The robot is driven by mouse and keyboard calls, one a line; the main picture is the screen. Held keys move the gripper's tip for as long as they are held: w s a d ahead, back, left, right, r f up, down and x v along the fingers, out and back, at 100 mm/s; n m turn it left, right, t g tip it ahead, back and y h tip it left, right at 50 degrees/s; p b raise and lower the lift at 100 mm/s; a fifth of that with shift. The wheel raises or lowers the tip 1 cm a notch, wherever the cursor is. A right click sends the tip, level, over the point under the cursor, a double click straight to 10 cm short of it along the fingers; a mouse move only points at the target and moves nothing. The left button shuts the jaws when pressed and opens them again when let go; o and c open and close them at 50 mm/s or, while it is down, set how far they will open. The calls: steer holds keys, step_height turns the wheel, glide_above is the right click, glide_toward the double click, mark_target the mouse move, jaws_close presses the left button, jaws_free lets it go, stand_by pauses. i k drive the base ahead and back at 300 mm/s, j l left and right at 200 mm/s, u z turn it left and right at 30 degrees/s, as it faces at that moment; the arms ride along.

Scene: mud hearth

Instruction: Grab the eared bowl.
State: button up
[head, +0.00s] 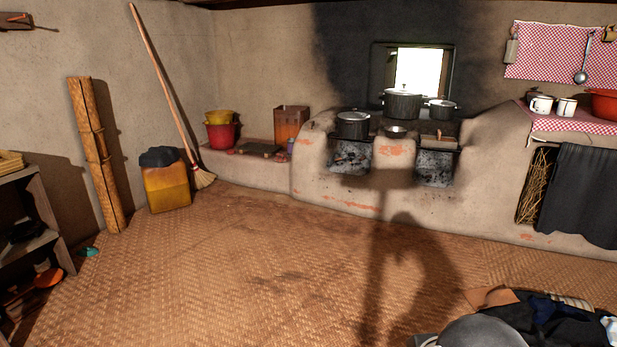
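A small dark metal bowl (395,131) sits on top of the mud hearth, between the lidded pot (353,125) on its left and a small brownish block-like thing (438,140) on its right. It looks like the eared bowl, but it is too small here to make out its ears. It is far across the room. My gripper is not in view, so its state does not show.
The mat floor (250,270) is clear up to the hearth (310,165). A yellow container (167,190) and leaning broom (165,80) stand left. A shelf (35,215) is at far left. Dark cloth and clutter (560,325) lie at bottom right.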

mark_target(395, 133)
steer(key=i+z, duration=0.1)
steer(key=i, duration=0.4)
steer(key=i+z, duration=0.15)
steer(key=i, duration=0.35)
steer(key=i+j+z, duration=0.1)
steer(key=i, duration=0.4)
steer(key=i+j+z, duration=0.1)
steer(key=i, duration=0.35)
steer(key=i+j+z, duration=0.15)
steer(key=i, duration=0.35)
steer(key=i+l, duration=0.2)
steer(key=i, duration=0.5)
steer(key=i+l+z, duration=0.15)
steer(key=i, duration=0.55)
steer(key=i+l, duration=0.2)
steer(key=i, duration=0.55)
steer(key=i+l, duration=0.2)
